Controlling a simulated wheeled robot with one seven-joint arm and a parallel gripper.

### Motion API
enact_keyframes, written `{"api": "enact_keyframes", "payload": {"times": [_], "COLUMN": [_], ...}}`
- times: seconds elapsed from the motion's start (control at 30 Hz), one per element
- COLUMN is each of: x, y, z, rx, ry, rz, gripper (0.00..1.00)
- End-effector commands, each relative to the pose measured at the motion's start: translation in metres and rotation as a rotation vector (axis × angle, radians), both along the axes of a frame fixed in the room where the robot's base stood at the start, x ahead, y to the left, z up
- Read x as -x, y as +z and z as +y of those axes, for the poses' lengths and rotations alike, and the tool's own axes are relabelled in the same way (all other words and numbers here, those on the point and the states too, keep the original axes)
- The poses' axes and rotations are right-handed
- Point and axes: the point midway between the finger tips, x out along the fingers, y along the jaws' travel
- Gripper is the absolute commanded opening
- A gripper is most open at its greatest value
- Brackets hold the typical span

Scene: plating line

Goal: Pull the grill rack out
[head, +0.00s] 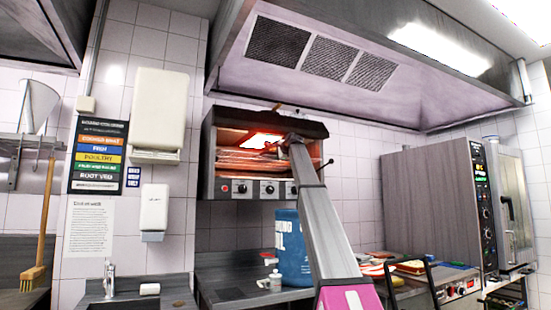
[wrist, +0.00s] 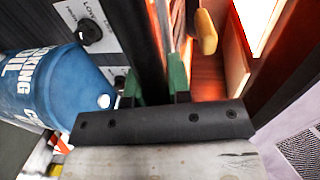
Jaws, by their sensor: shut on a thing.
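The grill rack (head: 238,158) sits in the lit opening of the wall grill (head: 248,190), below the glowing element. In the head view my arm crosses the right part of the grill and hides my gripper's fingertips. In the wrist view my gripper (wrist: 155,82) has its two green fingers shut on a dark front bar of the grill rack (wrist: 153,45), just beside the grill's control panel. The rest of the rack is mostly hidden from the wrist camera.
A blue drum (head: 290,245) stands on the counter below the grill; it is close at the left in the wrist view (wrist: 50,90). A tan rounded piece (wrist: 205,32) shows near the fingers. A grey oven (head: 430,205) stands at the right.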

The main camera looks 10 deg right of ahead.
Motion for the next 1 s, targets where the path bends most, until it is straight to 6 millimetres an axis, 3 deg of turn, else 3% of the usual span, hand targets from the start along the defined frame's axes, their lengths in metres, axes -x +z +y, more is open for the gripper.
{"api": "enact_keyframes", "payload": {"times": [0.03, 0.2, 0.5, 0.7, 1.0], "x": [0.018, 0.06, 0.113, 0.131, 0.136], "y": [-0.003, -0.003, -0.002, -0.001, 0.0], "z": [-0.005, -0.019, -0.037, -0.042, -0.045], "rx": [0.001, 0.001, 0.001, 0.001, 0.001], "ry": [-0.002, -0.002, -0.002, -0.001, 0.0], "rz": [0.0, 0.0, 0.0, 0.0, 0.0], "gripper": [0.0, 0.0, 0.0, 0.0, 0.0]}}
